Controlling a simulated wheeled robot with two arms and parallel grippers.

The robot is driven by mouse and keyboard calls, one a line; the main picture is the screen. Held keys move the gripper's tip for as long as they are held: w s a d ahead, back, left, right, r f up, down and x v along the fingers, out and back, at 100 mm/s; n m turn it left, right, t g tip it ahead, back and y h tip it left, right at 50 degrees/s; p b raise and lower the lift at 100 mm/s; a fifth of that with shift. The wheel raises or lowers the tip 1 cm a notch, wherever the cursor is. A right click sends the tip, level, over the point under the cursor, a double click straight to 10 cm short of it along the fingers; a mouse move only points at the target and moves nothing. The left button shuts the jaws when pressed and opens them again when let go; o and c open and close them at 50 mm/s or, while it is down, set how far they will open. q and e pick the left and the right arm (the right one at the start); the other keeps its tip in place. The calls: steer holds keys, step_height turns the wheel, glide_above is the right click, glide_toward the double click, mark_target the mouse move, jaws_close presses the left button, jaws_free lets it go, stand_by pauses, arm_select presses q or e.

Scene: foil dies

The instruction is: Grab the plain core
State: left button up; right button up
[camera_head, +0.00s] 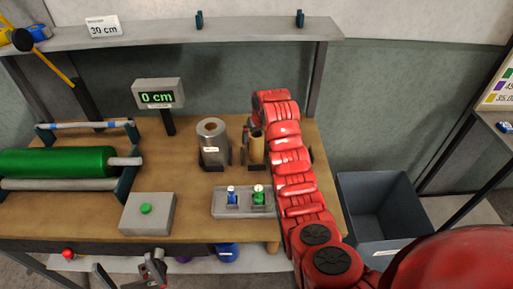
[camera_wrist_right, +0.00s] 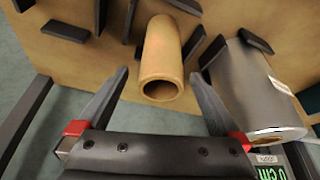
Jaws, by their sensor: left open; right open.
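The plain core, a tan cardboard tube (camera_head: 257,150), stands on the wooden bench just right of the silver foil roll (camera_head: 212,148), partly hidden by my right arm. In the right wrist view the tube (camera_wrist_right: 161,55) lies between and beyond the fingertips, its open round end facing the camera. My right gripper (camera_wrist_right: 160,78) is open and empty, its fingers spread to either side of the tube's near end; contact is not visible. In the head view it is mostly hidden behind my arm. My left gripper (camera_head: 152,273) is open at the bottom edge, far from the core.
The foil roll (camera_wrist_right: 250,90) stands close beside the core, with dark upright pegs around both. A green roller (camera_head: 55,162), a grey button box (camera_head: 147,213), a "0 cm" display (camera_head: 158,95) and a tray (camera_head: 224,210) of small rollers occupy the bench. A grey bin (camera_head: 385,243) stands right.

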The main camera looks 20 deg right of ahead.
steer(key=shift+f+p, duration=0.25)
steer(key=shift+p, duration=0.05)
steer(key=p+x, duration=0.1)
steer(key=x, duration=0.2)
steer(key=shift+s+f+p, duration=0.15)
steer(key=shift+p, duration=0.25)
steer(key=shift+x, duration=0.85)
steer(key=c, duration=1.4)
steer(key=shift+c, duration=0.2)
